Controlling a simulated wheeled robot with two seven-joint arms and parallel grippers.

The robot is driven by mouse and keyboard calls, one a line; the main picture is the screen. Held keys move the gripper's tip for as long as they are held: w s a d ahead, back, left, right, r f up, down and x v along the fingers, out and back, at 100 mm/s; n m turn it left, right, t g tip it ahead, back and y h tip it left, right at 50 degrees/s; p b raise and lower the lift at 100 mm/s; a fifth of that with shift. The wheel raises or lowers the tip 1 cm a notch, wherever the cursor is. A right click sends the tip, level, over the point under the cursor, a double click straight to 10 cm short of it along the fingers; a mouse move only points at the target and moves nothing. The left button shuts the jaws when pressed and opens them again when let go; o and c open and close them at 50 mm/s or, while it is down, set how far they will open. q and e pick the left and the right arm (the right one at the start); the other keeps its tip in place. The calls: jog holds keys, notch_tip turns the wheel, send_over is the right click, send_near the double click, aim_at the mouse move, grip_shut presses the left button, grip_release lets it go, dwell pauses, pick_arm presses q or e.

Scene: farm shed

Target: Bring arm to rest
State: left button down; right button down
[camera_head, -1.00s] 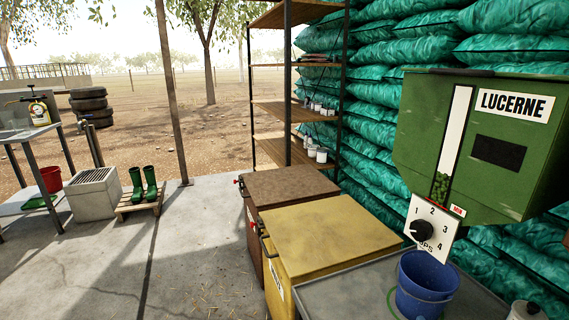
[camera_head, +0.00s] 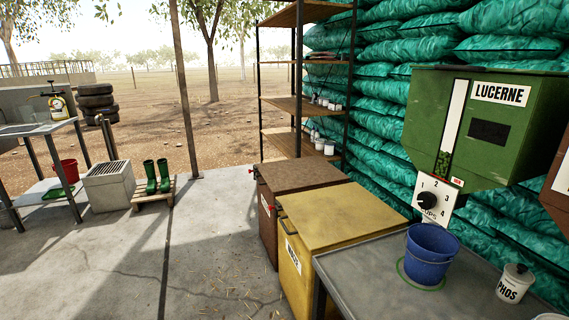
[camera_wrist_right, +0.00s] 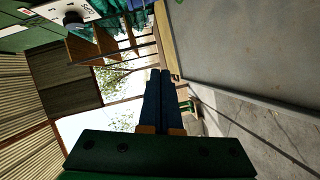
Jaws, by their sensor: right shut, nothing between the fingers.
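My right gripper (camera_wrist_right: 160,78) shows in the right wrist view, with its two dark fingers together and nothing between them. It is beside the grey table (camera_wrist_right: 250,45), apart from its top, with the view turned on its side. Neither of my arms shows in the head view, so my left gripper is not seen. In the head view a blue bucket (camera_head: 429,258) stands upright on the grey table, inside a green ring mark. The green LUCERNE dispenser (camera_head: 478,130) with its numbered dial (camera_head: 428,201) hangs above and behind the bucket.
A white PHOS container (camera_head: 514,284) stands right of the bucket. A yellow bin (camera_head: 335,222) and a brown bin (camera_head: 300,177) stand left of the table. Shelving (camera_head: 298,105) rises behind them. Green boots (camera_head: 157,177) stand on a pallet.

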jog(key=s+a+f+m+g, duration=0.3)
jog(key=s+a+m+g, duration=0.1)
jog(key=s, duration=0.3)
jog(key=s+a+f+m+g+y, duration=0.1)
jog(key=s+a+f+m+g, duration=0.1)
jog(key=s+a+m+g, duration=0.45)
jog(key=s+a+f+m+g, duration=0.2)
jog(key=s+a+f, duration=0.1)
jog(key=s, duration=0.5)
notch_tip(320, 180, down, 19)
jog(key=s+g+b, duration=0.1)
jog(key=s+b, duration=0.1)
jog(key=b, duration=0.3)
jog(key=s+d+f+g+b, duration=0.25)
jog(key=s+f+b, duration=0.25)
jog(key=s+f, duration=1)
notch_tip(320, 180, up, 17)
jog(key=w+p, duration=0.2)
jog(key=p, duration=1.7)
jog(key=shift+w+n+t, duration=0.3)
jog(key=shift+n+t, duration=0.05)
jog(key=shift+t, duration=0.05)
